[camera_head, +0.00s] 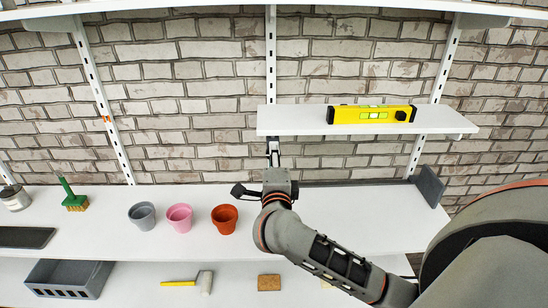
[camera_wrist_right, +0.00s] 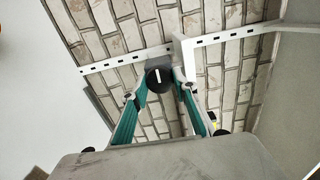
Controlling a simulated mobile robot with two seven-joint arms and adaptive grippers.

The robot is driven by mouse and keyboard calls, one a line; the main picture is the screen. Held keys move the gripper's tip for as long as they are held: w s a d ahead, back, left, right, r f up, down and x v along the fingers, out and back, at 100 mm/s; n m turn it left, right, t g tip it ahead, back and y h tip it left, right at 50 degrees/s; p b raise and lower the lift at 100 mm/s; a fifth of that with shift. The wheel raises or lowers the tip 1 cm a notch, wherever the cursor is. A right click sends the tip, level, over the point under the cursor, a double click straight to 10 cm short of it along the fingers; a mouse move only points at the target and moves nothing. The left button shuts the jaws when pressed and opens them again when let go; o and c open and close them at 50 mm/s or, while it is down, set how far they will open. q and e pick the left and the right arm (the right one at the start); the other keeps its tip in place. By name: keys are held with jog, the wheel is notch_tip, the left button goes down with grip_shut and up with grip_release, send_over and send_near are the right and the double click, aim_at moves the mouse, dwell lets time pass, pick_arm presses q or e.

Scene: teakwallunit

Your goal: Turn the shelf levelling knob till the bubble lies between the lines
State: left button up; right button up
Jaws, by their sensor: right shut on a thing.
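The levelling knob (camera_wrist_right: 158,79) is a black disc with a white mark, in the right wrist view at the white bracket. The mark stands about upright in that view. My right gripper (camera_wrist_right: 160,88) is shut on the knob, with a teal finger on either side. In the head view my right gripper (camera_head: 273,152) reaches up under the left end of the white shelf (camera_head: 295,121) and hides the knob. A yellow spirit level (camera_head: 345,115) lies on the shelf. Its green vial (camera_head: 374,115) shows, but the bubble's place between the lines is too small to tell. My left gripper is not in view.
Grey (camera_head: 142,216), pink (camera_head: 179,217) and terracotta (camera_head: 224,218) pots stand on the long white worktop (camera_head: 105,235), left of my right arm. A green brush (camera_head: 74,199) stands farther left. A dark grey panel (camera_head: 429,186) stands at the worktop's right.

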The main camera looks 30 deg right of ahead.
jog(key=shift+n, duration=0.7)
jog(key=o, duration=1.1)
jog(key=v, duration=1.2)
jog(key=shift+s+d, duration=0.1)
